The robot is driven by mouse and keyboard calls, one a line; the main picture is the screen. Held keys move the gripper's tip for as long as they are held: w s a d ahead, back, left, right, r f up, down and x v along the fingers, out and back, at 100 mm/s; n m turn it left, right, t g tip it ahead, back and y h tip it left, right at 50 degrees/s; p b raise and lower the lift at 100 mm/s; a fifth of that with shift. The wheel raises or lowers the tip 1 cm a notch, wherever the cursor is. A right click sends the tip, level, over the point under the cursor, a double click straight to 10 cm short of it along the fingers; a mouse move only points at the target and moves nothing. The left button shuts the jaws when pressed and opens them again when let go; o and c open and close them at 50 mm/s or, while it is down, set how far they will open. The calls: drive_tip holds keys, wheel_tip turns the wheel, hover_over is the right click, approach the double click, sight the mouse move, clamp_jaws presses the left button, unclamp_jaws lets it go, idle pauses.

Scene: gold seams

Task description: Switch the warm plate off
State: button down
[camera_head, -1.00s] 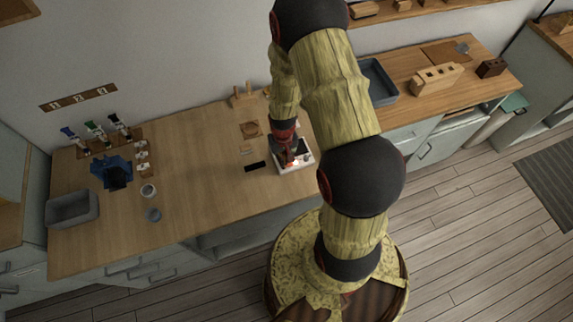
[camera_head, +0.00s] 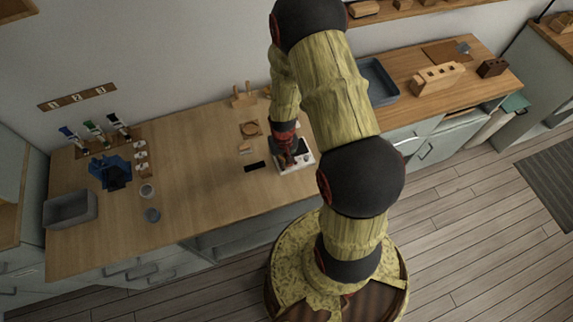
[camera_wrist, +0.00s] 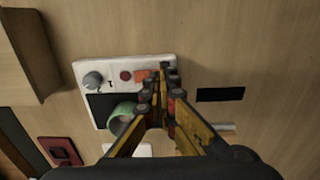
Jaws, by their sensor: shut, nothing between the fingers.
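The warm plate (camera_wrist: 83,68) is a white box with a dark heating surface, seen under my gripper in the wrist view; its white edge shows in the head view (camera_head: 308,163). Its panel carries a grey knob (camera_wrist: 93,80), a dull red round spot (camera_wrist: 125,76) and an orange switch (camera_wrist: 142,76). A green cup (camera_wrist: 122,114) sits on the dark surface, partly hidden by a finger. My gripper (camera_wrist: 165,78) is shut and empty, its tips over the panel's end beside the orange switch; contact cannot be told. My gripper (camera_head: 291,161) partly covers the plate in the head view.
A black flat bar (camera_head: 254,167) lies left of the plate. A grey bin (camera_head: 70,209), blue holder (camera_head: 111,173) and small cups stand at the left. A blue-grey basin (camera_head: 378,82) is at the right. The middle-left counter is mostly clear.

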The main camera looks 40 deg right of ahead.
drive_tip(key=shift+r+p, duration=2.4)
drive_tip(key=shift+r, duration=1.1)
drive_tip(key=shift+f, duration=0.1)
drive_tip(key=s+a+r+g, duration=0.2)
drive_tip(key=s, duration=0.4)
drive_tip(key=s+a+r+n+t+b, duration=0.1)
drive_tip(key=s+a+r+t+b, duration=0.1)
drive_tip(key=r, duration=0.7)
drive_tip(key=s+a+r+n+t+b, duration=0.1)
drive_tip(key=s+a+r+t+b, duration=0.1)
drive_tip(key=r+b, duration=0.5)
drive_tip(key=s+a+r+n+t+b, duration=0.1)
drive_tip(key=a+r+b, duration=0.4)
drive_tip(key=r, duration=0.5)
drive_tip(key=s+a+t, duration=0.1)
drive_tip(key=t, duration=0.1)
drive_tip(key=shift+s+r+t, duration=0.15)
drive_tip(key=shift+r+t, duration=0.15)
